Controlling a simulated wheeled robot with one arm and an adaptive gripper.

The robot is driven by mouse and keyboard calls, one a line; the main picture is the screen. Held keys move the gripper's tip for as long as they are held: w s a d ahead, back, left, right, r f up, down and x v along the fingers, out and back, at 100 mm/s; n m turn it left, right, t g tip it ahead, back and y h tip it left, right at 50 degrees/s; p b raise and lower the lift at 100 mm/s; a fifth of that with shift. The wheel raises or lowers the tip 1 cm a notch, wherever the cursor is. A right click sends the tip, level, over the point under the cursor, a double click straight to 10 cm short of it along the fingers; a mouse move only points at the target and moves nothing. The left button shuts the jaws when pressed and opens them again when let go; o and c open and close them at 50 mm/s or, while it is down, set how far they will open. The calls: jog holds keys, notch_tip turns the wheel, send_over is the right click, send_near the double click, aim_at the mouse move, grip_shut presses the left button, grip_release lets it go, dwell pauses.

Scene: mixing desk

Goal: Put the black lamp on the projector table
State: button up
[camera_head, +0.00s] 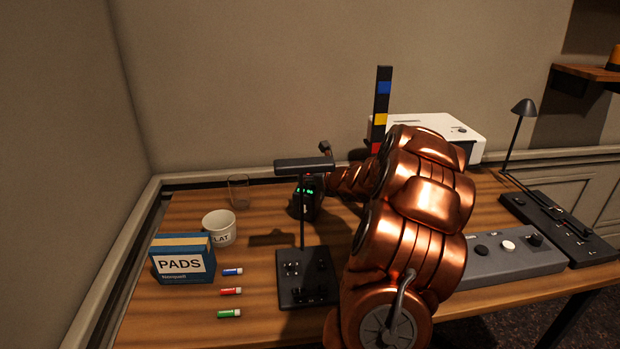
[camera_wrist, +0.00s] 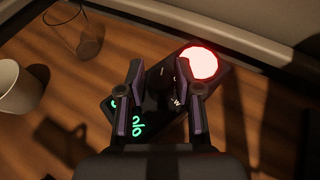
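Two black lamps show in the head view. A bar-headed lamp (camera_head: 303,166) has a thin post over a black base panel at the desk's front middle. A cone-shaded lamp (camera_head: 523,107) stands at the right. I cannot tell which one the task names. A white box (camera_head: 465,131), perhaps the projector, is at the back, partly behind my arm; no separate projector table is clear. My gripper (camera_wrist: 160,98) has its fingers apart, on either side of a black device with green digits (camera_wrist: 140,126) and a glowing red disc. I cannot tell whether they touch it.
A glass (camera_head: 238,191), a white mug (camera_head: 219,227), a blue PADS box (camera_head: 183,259) and several small coloured sticks (camera_head: 231,291) are on the left. A striped post (camera_head: 382,95) stands behind my arm. Grey (camera_head: 512,256) and black (camera_head: 556,228) control panels fill the right.

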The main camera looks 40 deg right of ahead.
jog(key=shift+o, duration=1.1)
jog(key=shift+r, duration=0.1)
jog(key=p+v, duration=0.1)
jog(key=v, duration=1.1)
jog(key=shift+d, duration=0.1)
